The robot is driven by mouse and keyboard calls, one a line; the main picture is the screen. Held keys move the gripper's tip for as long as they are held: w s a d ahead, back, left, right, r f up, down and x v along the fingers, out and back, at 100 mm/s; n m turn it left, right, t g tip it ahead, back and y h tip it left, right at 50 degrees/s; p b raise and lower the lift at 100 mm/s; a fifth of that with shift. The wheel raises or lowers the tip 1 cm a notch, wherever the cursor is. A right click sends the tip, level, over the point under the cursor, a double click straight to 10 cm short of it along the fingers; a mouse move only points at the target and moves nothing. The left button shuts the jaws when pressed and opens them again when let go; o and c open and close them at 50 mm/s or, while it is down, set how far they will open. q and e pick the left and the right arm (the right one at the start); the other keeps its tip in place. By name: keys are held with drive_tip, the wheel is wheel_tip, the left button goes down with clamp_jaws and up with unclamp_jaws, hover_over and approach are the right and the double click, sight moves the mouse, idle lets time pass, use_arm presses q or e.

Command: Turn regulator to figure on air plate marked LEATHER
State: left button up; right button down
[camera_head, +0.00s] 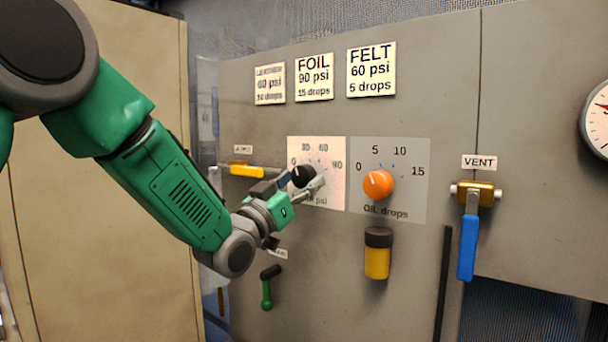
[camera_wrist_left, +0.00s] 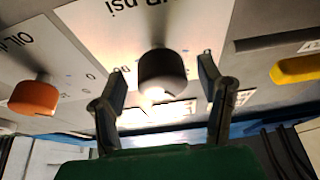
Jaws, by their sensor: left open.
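The regulator is a black knob (camera_head: 303,176) on a white psi dial plate (camera_head: 330,150) marked 0, 30, 60, 90. My left gripper (camera_head: 292,187) is open at this knob and partly hides it and the dial. In the left wrist view the knob (camera_wrist_left: 162,76) stands between the two spread fingertips, with a gap on each side. I cannot tell the knob's setting. The leftmost air plate (camera_head: 269,84) has a faded heading, probably LEATHER; its psi figure looks like 60 but is blurred. My right gripper is out of view.
Plates FOIL (camera_head: 314,78) and FELT (camera_head: 371,70) hang beside it. An orange oil-drops knob (camera_head: 378,184) is close on the right. A yellow-handled valve (camera_head: 247,171), green lever (camera_head: 267,288), yellow-black cylinder (camera_head: 377,254) and blue VENT handle (camera_head: 467,247) stick out around.

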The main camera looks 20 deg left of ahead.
use_arm(q)
drive_tip(key=shift+w+r, duration=0.2)
drive_tip(key=shift+w, duration=0.25)
drive_tip(key=c, duration=1.1)
drive_tip(key=shift+d, duration=0.1)
drive_tip(key=shift+c, duration=0.2)
drive_tip(key=m+h+b, duration=0.1)
drive_tip(key=m, duration=0.2)
drive_tip(key=m+g+h+b, duration=0.1)
drive_tip(key=m+b, duration=0.1)
drive_tip(key=m, duration=0.1)
drive_tip(key=shift+h, duration=0.4)
drive_tip(key=shift+m+g+h+b, duration=0.5)
drive_tip(key=shift+m+g+b, duration=0.2)
drive_tip(key=shift+m, duration=0.9)
drive_tip(key=shift+m+g+h+b, duration=0.5)
drive_tip(key=shift+m+g+b, duration=0.15)
drive_tip(key=shift+m, duration=0.95)
